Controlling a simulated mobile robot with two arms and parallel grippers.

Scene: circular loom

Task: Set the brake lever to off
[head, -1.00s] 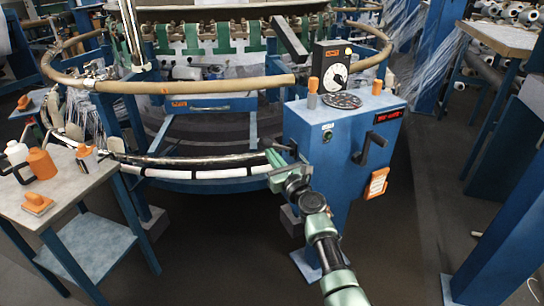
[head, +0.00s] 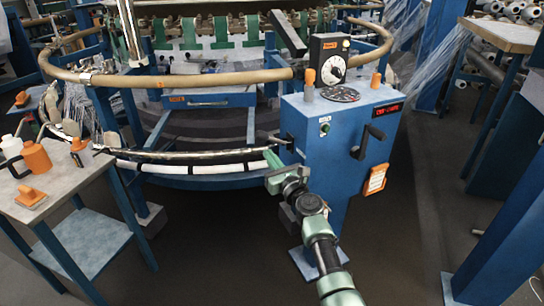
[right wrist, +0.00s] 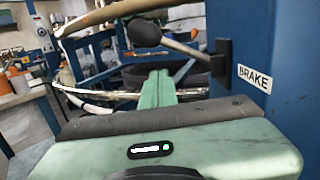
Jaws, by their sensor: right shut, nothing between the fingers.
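The brake lever shows in the right wrist view as a dark round knob (right wrist: 146,32) on a thin metal rod. The rod runs right to a black bracket (right wrist: 221,50) on the blue box, with a white BRAKE label (right wrist: 254,78) beside it. In the head view the lever (head: 281,138) is a small dark shape on the box's left side. My right gripper (head: 270,157) is shut and empty beside the box's left side. Its green fingers also show in the right wrist view (right wrist: 158,88), below the knob and apart from it in the picture. My left gripper is not in view.
The blue control box (head: 335,165) carries a dial (head: 332,69), a red display (head: 387,110) and a black crank handle (head: 370,142). The curved loom rails (head: 200,168) lie left of my gripper. A side table (head: 75,190) with bottles stands at the left.

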